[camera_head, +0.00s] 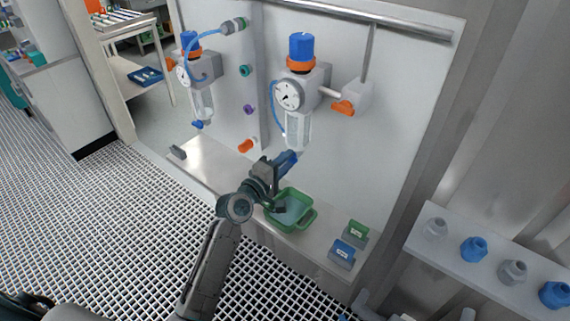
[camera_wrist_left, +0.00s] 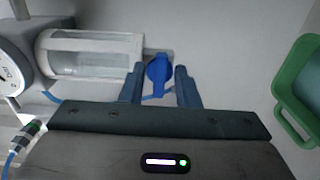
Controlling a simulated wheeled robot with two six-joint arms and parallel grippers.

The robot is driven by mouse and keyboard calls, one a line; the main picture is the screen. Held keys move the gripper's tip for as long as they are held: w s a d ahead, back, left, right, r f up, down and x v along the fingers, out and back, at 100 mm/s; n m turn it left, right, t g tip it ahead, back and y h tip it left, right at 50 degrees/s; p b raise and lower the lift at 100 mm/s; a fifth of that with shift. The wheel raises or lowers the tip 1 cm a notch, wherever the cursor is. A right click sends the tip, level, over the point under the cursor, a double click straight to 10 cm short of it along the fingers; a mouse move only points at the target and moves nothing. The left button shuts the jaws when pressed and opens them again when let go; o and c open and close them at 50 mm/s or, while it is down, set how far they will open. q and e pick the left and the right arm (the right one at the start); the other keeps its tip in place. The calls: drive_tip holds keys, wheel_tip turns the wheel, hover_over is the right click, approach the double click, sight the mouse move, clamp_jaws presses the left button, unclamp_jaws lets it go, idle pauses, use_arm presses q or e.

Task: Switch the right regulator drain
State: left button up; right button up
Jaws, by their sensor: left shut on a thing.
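The right regulator (camera_head: 300,78) is on the white panel, with a blue knob on top, an orange ring, a round gauge (camera_head: 289,95) and a clear bowl (camera_head: 298,130) below. In the left wrist view its bowl (camera_wrist_left: 92,54) lies sideways at the upper left, with the blue drain (camera_wrist_left: 159,74) at its end. My left gripper (camera_head: 292,156) is at the bottom of the bowl. Its two blue fingers are on either side of the drain and shut on it. In the head view the fingers hide the drain. My right gripper is not in view.
A green bin (camera_head: 304,216) stands on the ledge just below my left gripper. A green block (camera_head: 356,232) and a blue block (camera_head: 343,252) are to its right. The left regulator (camera_head: 203,75) and an orange-handled valve (camera_head: 345,106) flank the right regulator.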

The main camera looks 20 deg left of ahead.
use_arm(q)
drive_tip(key=shift+f, duration=0.1)
drive_tip(key=o, duration=0.6)
drive_tip(key=shift+s, duration=0.15)
drive_tip(key=b+v, duration=0.1)
drive_tip(key=v, duration=0.9)
drive_tip(key=shift+s, duration=0.3)
drive_tip(key=shift+a, duration=0.1)
